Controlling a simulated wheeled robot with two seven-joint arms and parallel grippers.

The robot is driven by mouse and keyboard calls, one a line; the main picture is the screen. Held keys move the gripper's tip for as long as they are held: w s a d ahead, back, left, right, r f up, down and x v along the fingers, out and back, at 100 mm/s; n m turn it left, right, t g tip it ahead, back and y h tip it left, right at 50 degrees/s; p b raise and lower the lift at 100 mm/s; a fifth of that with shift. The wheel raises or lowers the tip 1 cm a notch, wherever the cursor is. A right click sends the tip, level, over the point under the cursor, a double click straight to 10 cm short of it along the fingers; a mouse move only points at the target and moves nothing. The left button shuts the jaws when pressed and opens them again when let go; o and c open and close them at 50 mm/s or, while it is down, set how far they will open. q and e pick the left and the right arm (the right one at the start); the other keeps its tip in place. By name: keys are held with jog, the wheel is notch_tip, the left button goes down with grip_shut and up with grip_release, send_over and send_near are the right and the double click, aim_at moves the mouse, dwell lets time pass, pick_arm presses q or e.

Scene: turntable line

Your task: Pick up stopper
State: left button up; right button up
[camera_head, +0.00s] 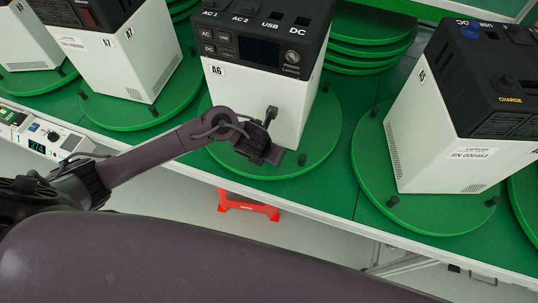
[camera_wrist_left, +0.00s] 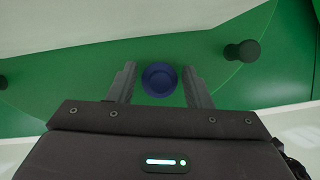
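A round blue stopper (camera_wrist_left: 159,80) sits between the two fingers of my left gripper in the left wrist view, seen from above. My left gripper (camera_wrist_left: 159,88) is open, with a small gap on each side of the stopper. In the head view my left gripper (camera_head: 270,152) is low over the front of the green turntable (camera_head: 318,140), close to the white and black power unit (camera_head: 258,95) marked A6. The gripper hides the blue stopper there. A dark stopper (camera_wrist_left: 242,50) stands to the right in the wrist view. My right gripper is not in view.
A second unit (camera_head: 440,145) stands on a turntable to the right, with dark stoppers (camera_head: 392,201) on its rim. Another unit (camera_head: 120,60) stands to the left. Stacked green discs (camera_head: 365,45) lie behind. A red item (camera_head: 248,205) is below the table edge.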

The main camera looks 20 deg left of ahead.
pick_arm(q)
jog(key=c, duration=0.7)
jog(key=shift+o, duration=0.2)
jog(key=shift+r, duration=0.1)
notch_tip(320, 180, up, 28)
jog(key=p, duration=1.3)
